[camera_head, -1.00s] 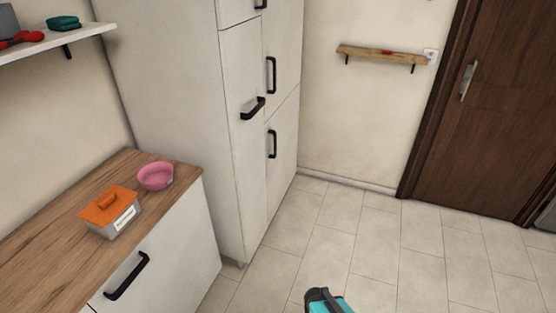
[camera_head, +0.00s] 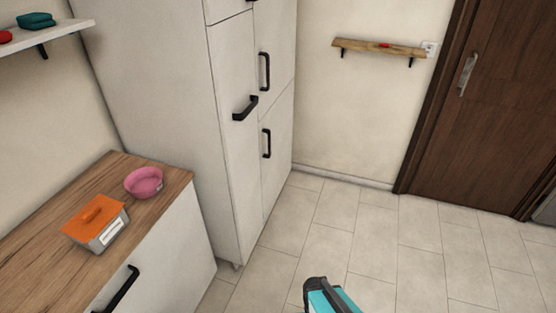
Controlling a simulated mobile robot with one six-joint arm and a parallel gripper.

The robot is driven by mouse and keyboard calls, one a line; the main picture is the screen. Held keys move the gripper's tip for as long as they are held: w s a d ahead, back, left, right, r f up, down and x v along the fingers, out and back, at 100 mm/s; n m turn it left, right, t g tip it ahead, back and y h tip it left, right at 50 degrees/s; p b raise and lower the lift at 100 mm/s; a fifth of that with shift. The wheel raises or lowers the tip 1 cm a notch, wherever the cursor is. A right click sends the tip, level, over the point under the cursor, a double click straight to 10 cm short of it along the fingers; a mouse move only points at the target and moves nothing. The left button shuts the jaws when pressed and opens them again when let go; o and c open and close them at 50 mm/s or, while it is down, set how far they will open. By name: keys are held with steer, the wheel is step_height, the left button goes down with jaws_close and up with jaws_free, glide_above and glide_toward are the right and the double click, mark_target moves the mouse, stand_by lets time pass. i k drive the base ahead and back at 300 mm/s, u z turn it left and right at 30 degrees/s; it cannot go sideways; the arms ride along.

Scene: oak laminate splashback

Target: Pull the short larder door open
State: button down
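A tall white larder cabinet (camera_head: 165,90) stands left of centre, its front facing right. Its front has a long door (camera_head: 238,170) with a black horizontal bar handle (camera_head: 245,109). Beside it are an upper door with a black upright handle (camera_head: 264,71) and a shorter lower door (camera_head: 275,165) with a black upright handle (camera_head: 267,143). All these doors look shut. Which one the task calls the short larder door is not marked. A teal and black part of my arm shows at the bottom edge, well apart from the cabinet. My gripper's fingers are not in view.
A wood-topped counter (camera_head: 155,211) at left bears a pink bowl (camera_head: 144,184) and an orange-lidded container (camera_head: 96,222). A wall shelf (camera_head: 380,49) and brown door (camera_head: 470,130) are at the back. The tiled floor (camera_head: 370,235) before the cabinet is clear.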

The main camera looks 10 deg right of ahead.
mark_target(276, 127)
steer(key=k, duration=0.6)
steer(key=z, duration=0.45)
steer(key=i, duration=1.4)
steer(key=u, duration=0.75)
steer(key=i, duration=0.3)
